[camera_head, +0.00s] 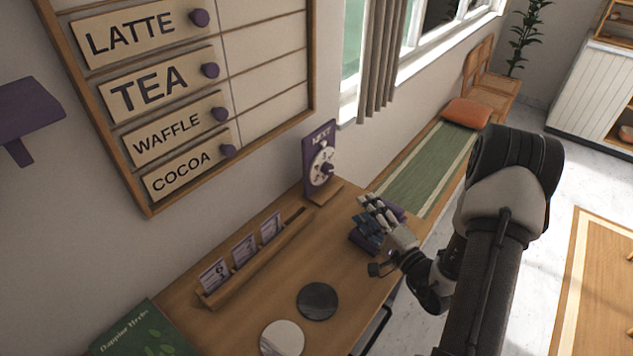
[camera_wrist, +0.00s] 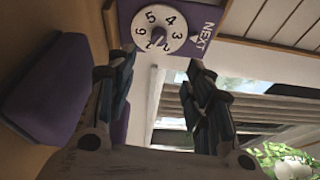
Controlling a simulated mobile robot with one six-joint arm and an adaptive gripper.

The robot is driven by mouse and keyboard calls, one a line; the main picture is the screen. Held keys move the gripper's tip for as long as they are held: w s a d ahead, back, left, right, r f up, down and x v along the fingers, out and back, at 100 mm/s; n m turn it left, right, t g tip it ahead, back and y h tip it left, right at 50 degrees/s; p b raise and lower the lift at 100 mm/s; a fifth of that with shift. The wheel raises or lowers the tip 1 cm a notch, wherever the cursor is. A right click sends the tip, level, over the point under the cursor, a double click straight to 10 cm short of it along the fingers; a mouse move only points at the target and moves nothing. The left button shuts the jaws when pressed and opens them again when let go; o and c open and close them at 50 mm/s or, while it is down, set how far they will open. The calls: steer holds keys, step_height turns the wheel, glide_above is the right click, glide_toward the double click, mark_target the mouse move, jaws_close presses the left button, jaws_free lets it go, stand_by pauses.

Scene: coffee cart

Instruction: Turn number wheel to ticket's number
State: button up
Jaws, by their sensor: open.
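The number wheel (camera_head: 321,167) is a white dial on an upright purple board marked NEXT, at the far end of the wooden counter. The pointer under NEXT is beside the 3. My gripper (camera_wrist: 158,68) is open and empty, its fingertips apart and short of the knob; the head view shows my gripper (camera_head: 372,217) right of the wheel. Tickets (camera_head: 244,250) stand in a wooden rack; their numbers are too small to read surely.
A purple object (camera_wrist: 55,95) sits close beside my gripper's left finger in the wrist view. Two round discs, one dark (camera_head: 317,301) and one pale (camera_head: 282,339), and a green book (camera_head: 137,334) lie on the counter. A menu board (camera_head: 270,75) hangs on the wall.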

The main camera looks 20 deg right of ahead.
mark_target(330, 171)
steer(key=shift+s+f, duration=0.1)
steer(key=shift+n, duration=0.3)
steer(key=b+x, duration=0.3)
steer(key=x, duration=1.4)
steer(key=shift+f, duration=0.1)
steer(key=c, duration=1)
steer(key=shift+c, duration=0.2)
